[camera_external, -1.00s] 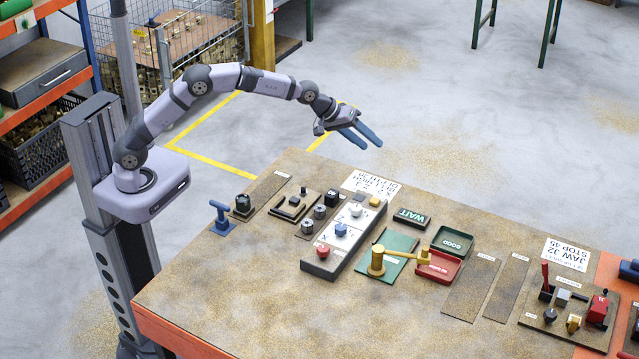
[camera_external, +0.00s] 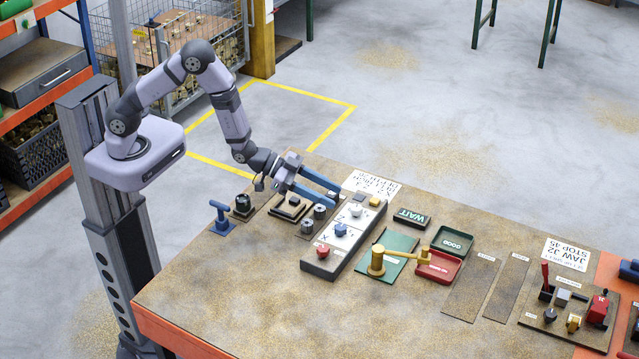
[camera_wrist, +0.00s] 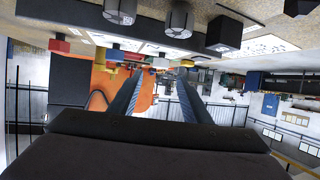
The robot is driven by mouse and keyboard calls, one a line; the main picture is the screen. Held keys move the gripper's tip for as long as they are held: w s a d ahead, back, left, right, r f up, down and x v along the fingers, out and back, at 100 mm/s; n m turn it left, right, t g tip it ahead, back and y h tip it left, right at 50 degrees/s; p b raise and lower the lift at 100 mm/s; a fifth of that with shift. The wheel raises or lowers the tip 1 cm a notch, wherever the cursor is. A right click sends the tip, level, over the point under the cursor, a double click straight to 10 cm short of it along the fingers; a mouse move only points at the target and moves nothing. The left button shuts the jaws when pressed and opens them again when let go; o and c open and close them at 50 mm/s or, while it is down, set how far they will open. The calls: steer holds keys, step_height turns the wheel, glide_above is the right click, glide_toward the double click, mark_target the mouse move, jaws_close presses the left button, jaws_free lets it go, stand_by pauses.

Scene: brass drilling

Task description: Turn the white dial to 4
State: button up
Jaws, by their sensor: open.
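The white dial (camera_external: 355,211) sits at the far end of a pale panel (camera_external: 318,266), beyond the blue dial (camera_external: 340,230) and the red dial (camera_external: 322,251). My gripper (camera_external: 338,195) is open and empty, its two blue fingers pointing right, just left of and slightly behind the white dial in the external view. I cannot tell its exact height or whether it touches anything. In the wrist view the parted fingers (camera_wrist: 162,72) reach away from the camera. The white dial's pointer setting is too small to read.
Two round grey knobs (camera_external: 307,226) and black blocks (camera_external: 290,205) stand close left of the panel, near my wrist. A brass hammer-shaped piece (camera_external: 377,262) lies right of the panel on a green mat (camera_external: 399,240). The front left tabletop (camera_external: 230,290) is clear.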

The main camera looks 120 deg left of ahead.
mark_target(355, 207)
steer(key=shift+p+x, duration=1.3)
steer(key=shift+x, duration=2.45)
steer(key=shift+a, duration=0.1)
steer(key=c, duration=1)
